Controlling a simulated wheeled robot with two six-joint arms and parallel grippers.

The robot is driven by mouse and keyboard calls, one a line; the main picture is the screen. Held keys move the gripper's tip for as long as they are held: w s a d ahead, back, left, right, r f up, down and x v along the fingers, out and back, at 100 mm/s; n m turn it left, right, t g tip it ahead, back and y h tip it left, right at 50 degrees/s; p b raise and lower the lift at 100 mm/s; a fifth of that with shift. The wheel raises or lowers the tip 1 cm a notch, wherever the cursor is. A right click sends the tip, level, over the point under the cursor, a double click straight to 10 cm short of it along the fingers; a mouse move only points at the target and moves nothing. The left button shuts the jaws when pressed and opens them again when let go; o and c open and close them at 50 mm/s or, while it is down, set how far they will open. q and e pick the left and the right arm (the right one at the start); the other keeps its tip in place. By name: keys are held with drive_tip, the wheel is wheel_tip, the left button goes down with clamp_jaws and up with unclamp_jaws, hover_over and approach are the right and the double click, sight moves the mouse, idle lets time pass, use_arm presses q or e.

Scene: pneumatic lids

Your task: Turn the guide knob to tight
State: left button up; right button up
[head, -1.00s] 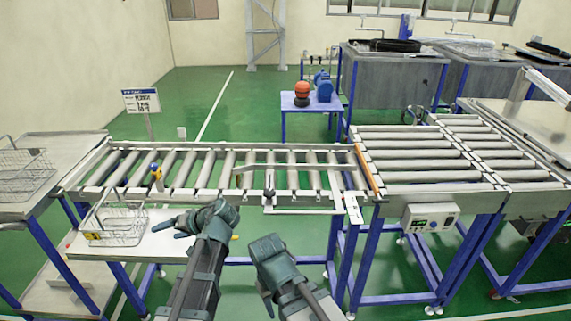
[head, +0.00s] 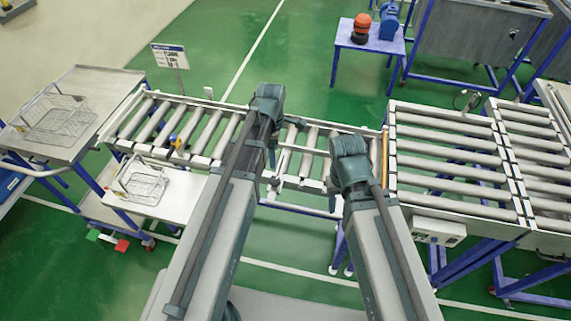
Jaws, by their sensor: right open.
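The guide knob (head: 275,183) appears as a small dark part at the near rail of the roller conveyor, between my two arms. It is partly crowded by my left arm, and its setting cannot be read. My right gripper (head: 334,184) is open at the near edge of the conveyor, to the right of the knob and apart from it; its wrist hides part of it. My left gripper (head: 272,152) is over the rollers, mostly hidden behind its own wrist and forearm, so its jaws cannot be made out.
The roller conveyor (head: 150,122) runs across the middle, with a yellow and blue fitting (head: 175,142) on its left part. A wire basket (head: 142,184) stands on a lower shelf at left. A wider roller table (head: 445,150) and a control box (head: 438,231) are at right.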

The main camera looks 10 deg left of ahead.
sight(275, 180)
use_arm(q)
wheel_tip(275, 180, down, 14)
drive_tip(key=b, duration=1.4)
drive_tip(key=shift+r, duration=0.1)
clamp_jaws()
